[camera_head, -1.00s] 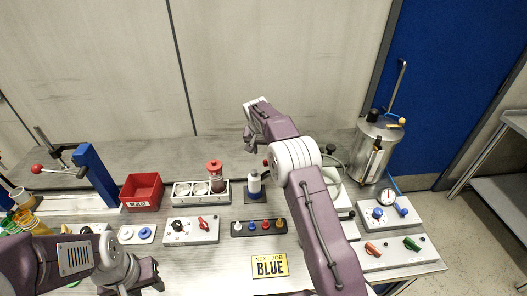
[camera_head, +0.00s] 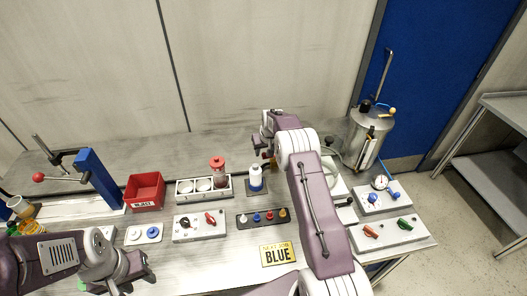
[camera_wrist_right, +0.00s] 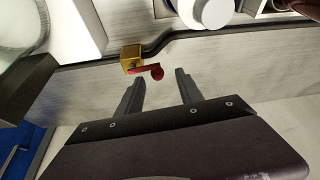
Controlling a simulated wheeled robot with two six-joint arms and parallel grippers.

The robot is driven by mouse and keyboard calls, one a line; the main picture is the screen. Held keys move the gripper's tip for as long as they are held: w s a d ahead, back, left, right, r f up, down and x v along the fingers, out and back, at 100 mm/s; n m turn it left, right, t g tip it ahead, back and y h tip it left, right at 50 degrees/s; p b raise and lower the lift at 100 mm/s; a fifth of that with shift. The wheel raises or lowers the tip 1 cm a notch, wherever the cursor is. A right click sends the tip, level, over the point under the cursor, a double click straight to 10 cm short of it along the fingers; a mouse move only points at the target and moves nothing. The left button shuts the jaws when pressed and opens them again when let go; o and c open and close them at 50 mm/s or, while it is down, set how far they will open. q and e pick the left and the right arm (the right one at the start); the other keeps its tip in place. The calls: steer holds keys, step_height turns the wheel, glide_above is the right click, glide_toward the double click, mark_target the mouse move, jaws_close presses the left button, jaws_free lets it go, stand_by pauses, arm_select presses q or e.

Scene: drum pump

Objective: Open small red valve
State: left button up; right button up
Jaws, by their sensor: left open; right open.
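The small red valve shows in the right wrist view as a brass block (camera_wrist_right: 131,58) with a red lever (camera_wrist_right: 147,70) ending in a round red knob, on a dark hose. In the head view my right gripper (camera_head: 260,148) is over the back of the bench, behind the white bottle; the valve is mostly hidden there by the gripper and arm. My left gripper (camera_head: 136,280) is open and empty over the front left of the bench.
A white bottle (camera_head: 256,178) and a rack with a red-capped jar (camera_head: 218,166) stand near the right gripper. A steel drum (camera_head: 367,140) stands at right.

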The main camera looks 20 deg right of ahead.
steer(key=shift+w+f, duration=0.3)
steer(key=shift+f, duration=0.3)
steer(key=shift+d+f, duration=0.15)
steer(key=shift+f, duration=0.15)
steer(key=shift+d+f, duration=0.25)
steer(key=shift+d, duration=0.05)
steer(key=shift+a, duration=0.2)
steer(key=shift+c, duration=0.9)
jaws_close()
steer(key=shift+w+f, duration=0.1)
steer(key=shift+w+m+h+b, duration=0.3)
steer(key=shift+m+b, duration=0.2)
steer(key=shift+m, duration=0.1)
arm_select(q)
steer(key=shift+s+d+f, duration=0.1)
steer(key=shift+d+f, duration=0.05)
steer(key=shift+f, duration=0.1)
